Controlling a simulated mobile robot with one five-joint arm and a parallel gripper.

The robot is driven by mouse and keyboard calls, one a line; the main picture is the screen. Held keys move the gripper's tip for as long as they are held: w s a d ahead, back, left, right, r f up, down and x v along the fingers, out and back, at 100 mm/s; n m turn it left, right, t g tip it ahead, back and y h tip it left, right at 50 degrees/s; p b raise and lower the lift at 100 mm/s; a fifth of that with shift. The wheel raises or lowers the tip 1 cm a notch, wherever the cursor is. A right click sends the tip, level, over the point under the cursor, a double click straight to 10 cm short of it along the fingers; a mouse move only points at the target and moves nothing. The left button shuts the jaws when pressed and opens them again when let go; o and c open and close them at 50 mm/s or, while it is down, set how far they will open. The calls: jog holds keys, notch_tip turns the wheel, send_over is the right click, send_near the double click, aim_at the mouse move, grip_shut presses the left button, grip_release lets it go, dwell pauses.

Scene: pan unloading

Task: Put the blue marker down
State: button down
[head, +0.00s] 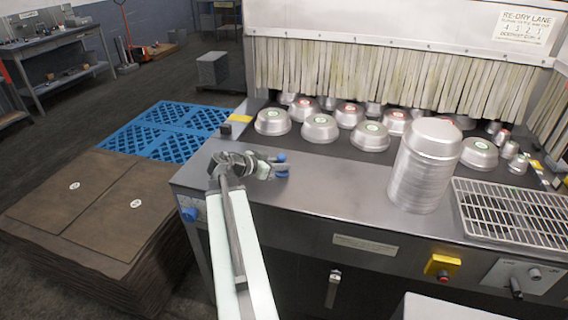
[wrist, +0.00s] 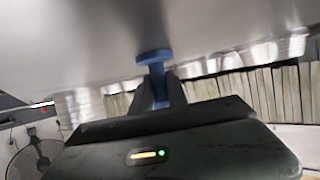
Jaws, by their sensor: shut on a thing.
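The blue marker (head: 281,157) is in my gripper (head: 273,166), over the left front part of the steel counter (head: 330,185) in the head view. Blue shows above and below the fingers, which hide its middle. In the wrist view, the marker (wrist: 153,57) has a wide flat blue end on a narrower blue stem, with my dark fingers (wrist: 160,92) shut around the stem. The flat end shows against the grey steel. I cannot tell whether the marker touches the counter.
Several upturned metal pans (head: 320,127) stand behind, below a strip curtain (head: 390,75). A tall pan stack (head: 422,170) and a wire rack (head: 510,210) are to the right. Bare counter lies between gripper and stack. Brown stacked sheets (head: 100,205) and blue pallets (head: 165,130) are left.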

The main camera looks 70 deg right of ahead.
jog(key=c, duration=1.3)
grip_release()
jog(key=shift+r, duration=0.2)
jog(key=p+v, duration=0.5)
jog(key=v, duration=0.6)
jog(key=shift+w+a+r, duration=0.1)
jog(key=shift+w+a, duration=0.25)
